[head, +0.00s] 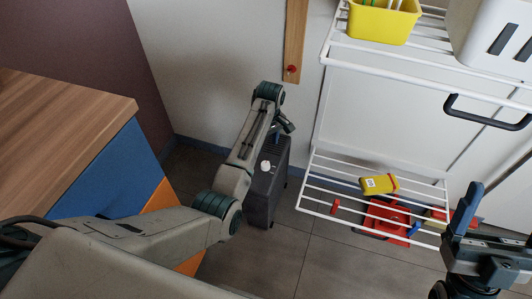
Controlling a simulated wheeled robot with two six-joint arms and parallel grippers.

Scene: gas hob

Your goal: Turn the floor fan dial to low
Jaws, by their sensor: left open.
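A dark grey upright box (268,192), which appears to be the floor fan, stands on the floor by the wall. A small white round knob (265,166) shows on it and looks like its dial; its setting is too small to read. My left gripper (283,129) is open at the box's top end, just above and right of the knob in the picture. My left forearm covers part of the box's left side. I cannot tell whether the fingers touch the box. My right gripper (464,208) is at the lower right, away from the box, its jaw opening unclear.
A white wire rack (311,190) stands right of the box; its low shelf holds a yellow pack and red items (388,214). A yellow bin (383,22) sits above. A wood-topped counter (65,125) is at left. Floor in front of the box is clear.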

